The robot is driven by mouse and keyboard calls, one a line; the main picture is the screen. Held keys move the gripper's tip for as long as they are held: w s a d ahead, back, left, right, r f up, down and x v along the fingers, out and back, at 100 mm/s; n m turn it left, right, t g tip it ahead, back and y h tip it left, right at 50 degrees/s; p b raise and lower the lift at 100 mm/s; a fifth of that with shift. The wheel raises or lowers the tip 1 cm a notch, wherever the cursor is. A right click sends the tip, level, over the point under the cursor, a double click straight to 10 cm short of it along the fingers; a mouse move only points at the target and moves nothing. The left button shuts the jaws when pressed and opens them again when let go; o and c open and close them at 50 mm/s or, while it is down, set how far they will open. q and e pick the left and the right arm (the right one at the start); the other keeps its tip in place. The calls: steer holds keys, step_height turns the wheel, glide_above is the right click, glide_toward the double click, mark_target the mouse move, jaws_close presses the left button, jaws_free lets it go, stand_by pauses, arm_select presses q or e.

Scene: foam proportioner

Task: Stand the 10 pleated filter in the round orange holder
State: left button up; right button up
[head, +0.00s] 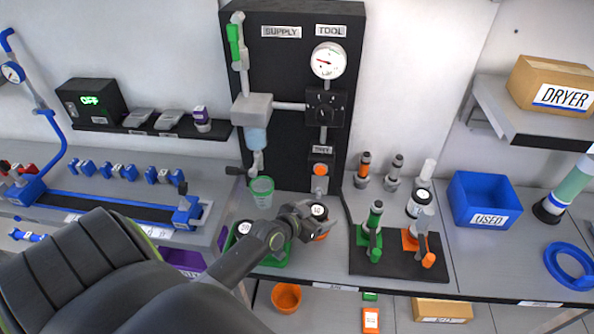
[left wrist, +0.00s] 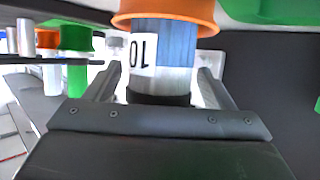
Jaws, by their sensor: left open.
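The 10 pleated filter (head: 319,210) shows its labelled top in the head view. In the left wrist view, which looks upside down, its blue and white pleated body (left wrist: 180,45) carries an upside-down 10 label. Its far end from my gripper meets the round orange holder (left wrist: 165,13), and the filter looks upright in it. A bit of the orange holder also shows in the head view (head: 322,237). My left gripper (left wrist: 160,85) is open, with one finger on each side of the filter's dark cap. Finger contact cannot be told. My right gripper is not in view.
A green tray (head: 275,262) with a part labelled 20 (head: 244,229) lies left of the filter. A clear green-rimmed cup (head: 262,190) stands behind. A black mat (head: 400,262) with green and orange handled parts lies to the right, with a blue USED bin (head: 485,200) beyond.

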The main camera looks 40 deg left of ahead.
arm_select(q)
steer(key=v, duration=1.1)
steer(key=shift+r+b, duration=0.2)
steer(key=shift+b, duration=0.1)
steer(key=shift+w, duration=0.1)
